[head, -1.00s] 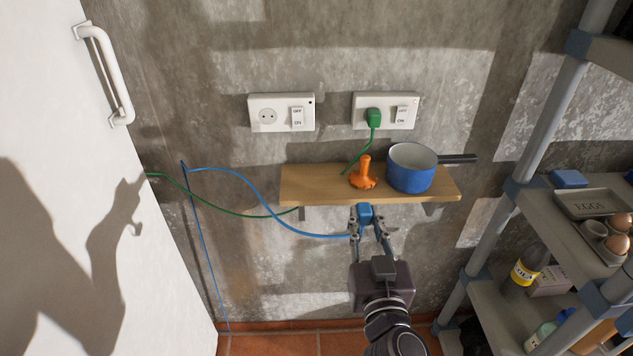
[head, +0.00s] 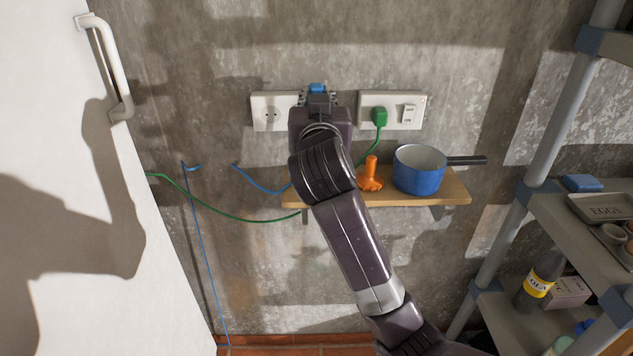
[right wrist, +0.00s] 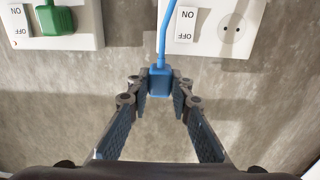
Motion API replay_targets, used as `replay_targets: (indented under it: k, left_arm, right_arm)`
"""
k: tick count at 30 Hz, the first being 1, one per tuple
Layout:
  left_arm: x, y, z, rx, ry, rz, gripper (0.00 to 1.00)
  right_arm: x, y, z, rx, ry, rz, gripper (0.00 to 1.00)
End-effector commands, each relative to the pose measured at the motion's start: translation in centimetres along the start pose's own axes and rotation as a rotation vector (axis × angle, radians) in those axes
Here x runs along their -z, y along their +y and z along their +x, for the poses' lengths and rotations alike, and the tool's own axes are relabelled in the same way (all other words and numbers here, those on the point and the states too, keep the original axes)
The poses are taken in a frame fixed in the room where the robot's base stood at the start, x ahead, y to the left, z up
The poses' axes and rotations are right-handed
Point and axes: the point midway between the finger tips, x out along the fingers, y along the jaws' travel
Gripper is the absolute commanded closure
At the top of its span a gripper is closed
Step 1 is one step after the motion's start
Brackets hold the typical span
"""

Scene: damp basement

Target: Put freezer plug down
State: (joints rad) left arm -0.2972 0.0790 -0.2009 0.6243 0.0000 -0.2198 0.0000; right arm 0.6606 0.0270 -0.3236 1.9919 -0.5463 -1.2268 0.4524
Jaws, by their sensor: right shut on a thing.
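My right gripper (head: 318,93) is shut on a blue plug (head: 317,87) in front of the wall, by the right end of the left socket plate (head: 271,110). In the right wrist view the fingertips (right wrist: 160,92) pinch the blue plug (right wrist: 160,80), and its blue cord runs to the top edge. The plate's round socket (right wrist: 231,28) is empty. A green plug (head: 380,117) sits in the right socket plate (head: 407,98). My left gripper is out of view.
A wooden shelf (head: 440,190) below the sockets holds an orange object (head: 370,175) and a blue pot (head: 419,172). My right arm hides its left part. A grey rack (head: 565,220) stands at the right, a white door (head: 60,150) at the left.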

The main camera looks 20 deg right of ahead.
Motion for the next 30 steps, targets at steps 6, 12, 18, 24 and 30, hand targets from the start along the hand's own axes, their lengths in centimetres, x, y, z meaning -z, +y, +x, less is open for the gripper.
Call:
replay_targets:
  k: [6, 12, 18, 24, 30]
  left_arm:
    - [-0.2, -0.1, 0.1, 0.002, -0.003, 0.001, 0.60]
    - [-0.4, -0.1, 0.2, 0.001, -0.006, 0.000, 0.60]
    - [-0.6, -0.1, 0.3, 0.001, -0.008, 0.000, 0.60]
    - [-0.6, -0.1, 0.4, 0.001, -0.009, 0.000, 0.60]
    - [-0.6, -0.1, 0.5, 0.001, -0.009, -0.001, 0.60]
  right_arm:
    - [-5.4, 0.0, 0.0, 0.001, -0.008, -0.009, 1.00]
    - [-10.6, 0.0, 0.0, 0.000, -0.006, -0.008, 1.00]
    - [-13.4, 0.0, 0.0, 0.001, -0.001, -0.005, 1.00]
    - [-15.5, 0.0, 0.0, 0.000, -0.004, -0.005, 1.00]
    - [-18.8, 0.0, 0.0, 0.000, -0.002, -0.005, 1.00]
